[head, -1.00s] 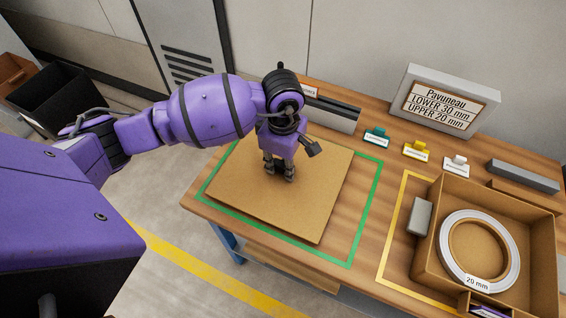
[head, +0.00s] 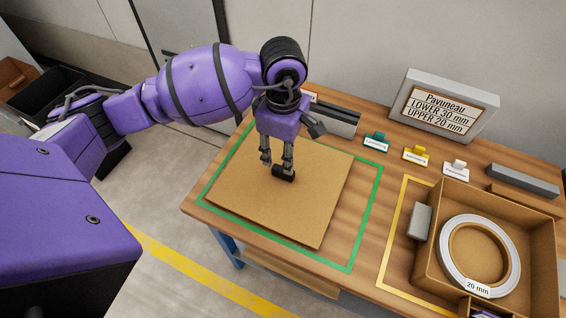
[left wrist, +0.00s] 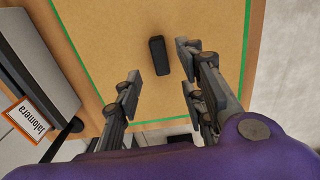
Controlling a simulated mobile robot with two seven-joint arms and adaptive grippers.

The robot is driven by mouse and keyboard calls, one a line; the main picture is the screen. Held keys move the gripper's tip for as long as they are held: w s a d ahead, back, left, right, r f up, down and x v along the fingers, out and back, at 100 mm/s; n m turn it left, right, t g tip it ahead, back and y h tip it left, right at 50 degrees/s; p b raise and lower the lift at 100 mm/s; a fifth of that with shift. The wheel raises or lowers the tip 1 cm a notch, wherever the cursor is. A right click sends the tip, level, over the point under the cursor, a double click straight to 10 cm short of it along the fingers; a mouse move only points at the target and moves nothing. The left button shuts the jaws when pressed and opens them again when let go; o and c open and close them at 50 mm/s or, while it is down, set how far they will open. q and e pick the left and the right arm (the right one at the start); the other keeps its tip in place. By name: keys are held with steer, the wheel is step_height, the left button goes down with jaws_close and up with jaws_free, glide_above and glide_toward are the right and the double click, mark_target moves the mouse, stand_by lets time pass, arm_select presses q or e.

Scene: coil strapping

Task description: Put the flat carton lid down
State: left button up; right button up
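The flat carton lid (head: 240,195) is a brown square sheet lying within the green outline on the table. A small black handle (head: 284,174) stands up from its middle, and it also shows in the left wrist view (left wrist: 160,56). My left gripper (head: 276,164) is open and empty just above the handle. In the left wrist view its two fingers (left wrist: 157,68) are spread, with the handle beyond the tips and free of them. My right gripper is not in view.
An open carton (head: 425,262) with a coil (head: 448,269) marked 20 mm stands at the right by a yellow outline (head: 388,262). A grey block (head: 419,220) is at its left. Small labelled stands (head: 415,155) and a sign (head: 445,105) are at the back.

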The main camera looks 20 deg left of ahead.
arm_select(q)
steer(key=shift+r, duration=2.35)
